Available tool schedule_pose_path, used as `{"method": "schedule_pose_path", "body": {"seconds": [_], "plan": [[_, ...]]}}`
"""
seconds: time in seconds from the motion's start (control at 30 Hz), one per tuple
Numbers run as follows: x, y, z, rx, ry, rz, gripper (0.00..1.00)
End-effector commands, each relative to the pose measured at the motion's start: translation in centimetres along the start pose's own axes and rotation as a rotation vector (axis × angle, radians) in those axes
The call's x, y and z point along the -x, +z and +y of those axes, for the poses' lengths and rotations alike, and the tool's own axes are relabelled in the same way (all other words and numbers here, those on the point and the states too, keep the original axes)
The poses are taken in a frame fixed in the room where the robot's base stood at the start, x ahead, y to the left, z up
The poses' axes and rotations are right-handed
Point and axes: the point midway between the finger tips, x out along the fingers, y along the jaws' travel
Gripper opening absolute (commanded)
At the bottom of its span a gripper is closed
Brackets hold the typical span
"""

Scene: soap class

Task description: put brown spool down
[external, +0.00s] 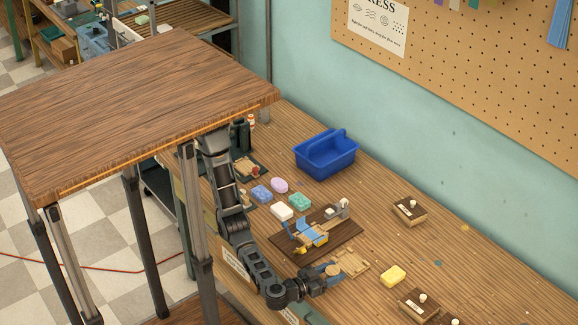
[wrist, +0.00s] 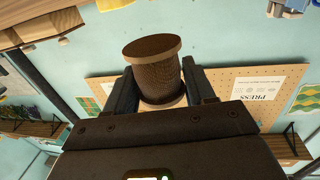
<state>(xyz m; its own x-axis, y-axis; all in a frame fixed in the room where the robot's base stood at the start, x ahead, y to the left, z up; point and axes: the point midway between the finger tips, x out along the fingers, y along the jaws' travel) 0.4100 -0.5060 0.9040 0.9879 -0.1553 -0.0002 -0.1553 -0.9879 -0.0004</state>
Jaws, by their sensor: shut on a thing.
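The brown spool (wrist: 155,70) has pale wooden ends and a dark brown wound middle. In the wrist view it sits between the two fingers of my gripper (wrist: 160,88), which is shut on it. In the external view my gripper (external: 325,276) is near the front edge of the workbench (external: 385,235), with the spool's light round end (external: 333,269) showing at the fingers. I cannot tell whether the spool touches the bench or board.
A dark mat with a blue and yellow device (external: 310,234) lies behind my gripper. A blue bin (external: 327,153), several soap bars, a yellow bar (external: 393,275) and wooden blocks with white knobs (external: 409,209) stand on the bench. Bare bench lies between the device and the blocks.

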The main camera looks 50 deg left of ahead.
Motion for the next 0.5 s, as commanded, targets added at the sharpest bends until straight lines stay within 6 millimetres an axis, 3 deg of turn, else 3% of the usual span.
{"method": "schedule_pose_path", "body": {"seconds": [0.17,0.37,0.5], "plan": [[-0.5,1.0,-0.2,-0.002,0.001,0.000,0.24],[-0.5,3.8,-0.2,-0.001,0.001,0.000,0.24],[-0.5,4.0,-0.2,0.001,0.001,0.000,0.24]]}}
